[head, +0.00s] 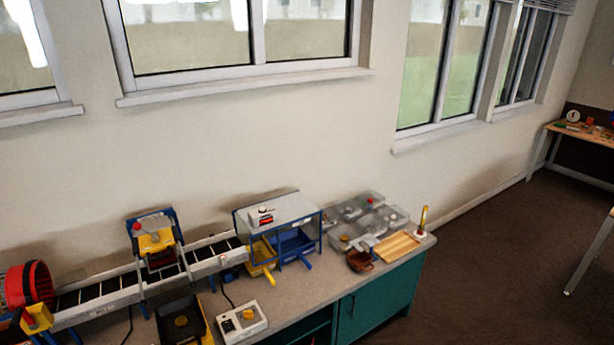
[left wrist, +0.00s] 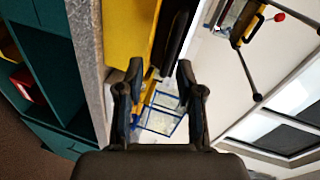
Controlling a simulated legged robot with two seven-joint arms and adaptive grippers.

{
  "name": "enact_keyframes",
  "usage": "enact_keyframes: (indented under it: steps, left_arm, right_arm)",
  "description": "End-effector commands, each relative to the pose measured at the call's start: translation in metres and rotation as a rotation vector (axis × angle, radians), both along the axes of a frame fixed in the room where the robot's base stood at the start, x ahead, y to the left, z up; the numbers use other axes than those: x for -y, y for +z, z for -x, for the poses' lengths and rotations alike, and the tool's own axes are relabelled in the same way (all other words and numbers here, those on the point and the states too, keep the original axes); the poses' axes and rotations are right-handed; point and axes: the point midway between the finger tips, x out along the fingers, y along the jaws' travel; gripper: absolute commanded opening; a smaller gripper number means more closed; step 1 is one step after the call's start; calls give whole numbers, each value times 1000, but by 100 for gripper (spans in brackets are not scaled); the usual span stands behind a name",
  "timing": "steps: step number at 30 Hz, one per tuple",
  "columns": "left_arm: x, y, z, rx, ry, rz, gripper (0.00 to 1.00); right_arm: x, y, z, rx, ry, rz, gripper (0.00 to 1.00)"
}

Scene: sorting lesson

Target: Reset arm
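My left gripper (left wrist: 159,70) shows in the left wrist view, with its two dark fingers spread apart and nothing seen between them. Behind the fingers are a blue-edged clear frame (left wrist: 160,122) and a yellow surface (left wrist: 120,35), both apart from the fingers as far as I can tell. Neither gripper shows in the head view, and my right gripper is in no view.
The bench (head: 292,325) over a teal cabinet (head: 375,303) holds a conveyor (head: 100,290), a red drum (head: 38,284), a clear-sided station (head: 290,208), a control box (head: 243,321) and a compartment tray (head: 347,240). Windows line the wall. Dark floor (head: 490,260) is open at right.

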Motion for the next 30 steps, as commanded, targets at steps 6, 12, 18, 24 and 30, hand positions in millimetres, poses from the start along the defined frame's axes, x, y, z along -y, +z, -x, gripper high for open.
enact_keyframes:
  steps: [6, 12, 18, 24, 30]
  left_arm:
    - [21, -125, 66, -209, 35, 286, 37]
    - [56, -246, 178, -454, 156, 612, 37]
    - [93, -325, 302, -670, 339, 886, 37]
    - [115, -354, 376, -783, 469, 1029, 37]
    - [120, -358, 391, -804, 498, 1058, 37]
  right_arm:
    - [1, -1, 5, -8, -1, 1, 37]
    - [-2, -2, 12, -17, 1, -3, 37]
    - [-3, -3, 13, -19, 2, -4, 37]
    - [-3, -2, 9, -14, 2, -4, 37]
    - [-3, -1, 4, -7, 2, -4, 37]
